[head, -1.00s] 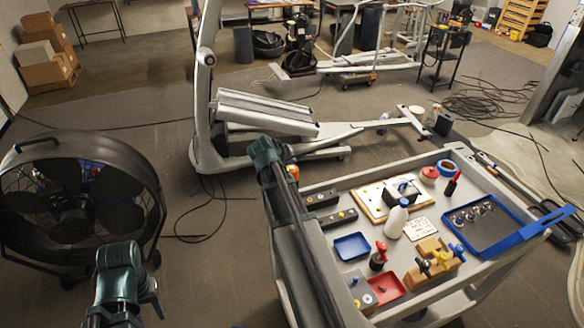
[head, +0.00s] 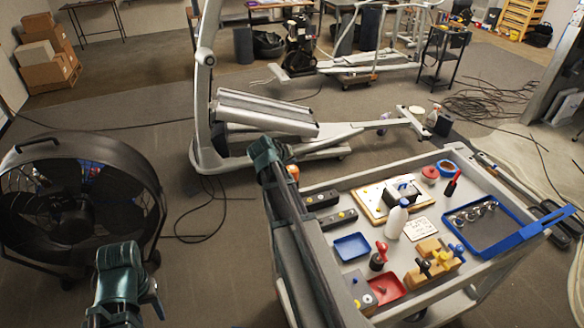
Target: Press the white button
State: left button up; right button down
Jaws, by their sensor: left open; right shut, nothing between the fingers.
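A grey box (head: 362,292) with a small blue button and a red button sits at the near left corner of the grey cart (head: 437,157). Two black boxes (head: 321,199) (head: 337,219) with small yellow round parts lie along the cart's left edge. A wooden board (head: 368,205) carries a black and white block (head: 402,187). I cannot pick out a white button at this size. My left arm rises at the lower left, and my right arm runs along the cart's left side. Neither gripper's fingertips can be made out.
The cart also holds a white bottle (head: 396,221), blue tray (head: 351,246), red tray (head: 385,288) and large blue tray (head: 488,241). A big fan (head: 75,205) stands at left. The grey elliptical machine (head: 262,115) stands behind the cart. Cables cross the floor.

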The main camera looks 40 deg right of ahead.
jog(key=shift+f, duration=0.1)
dwell(0.4)
jog(key=shift+f+b, duration=0.35)
jog(key=shift+b, duration=0.1)
jog(key=shift+f, duration=0.2)
dwell(0.4)
jog(key=shift+r+p, duration=0.45)
jog(key=shift+r, duration=0.25)
notch_tip(320, 180, up, 6)
jog(key=p, duration=0.6)
dwell(0.5)
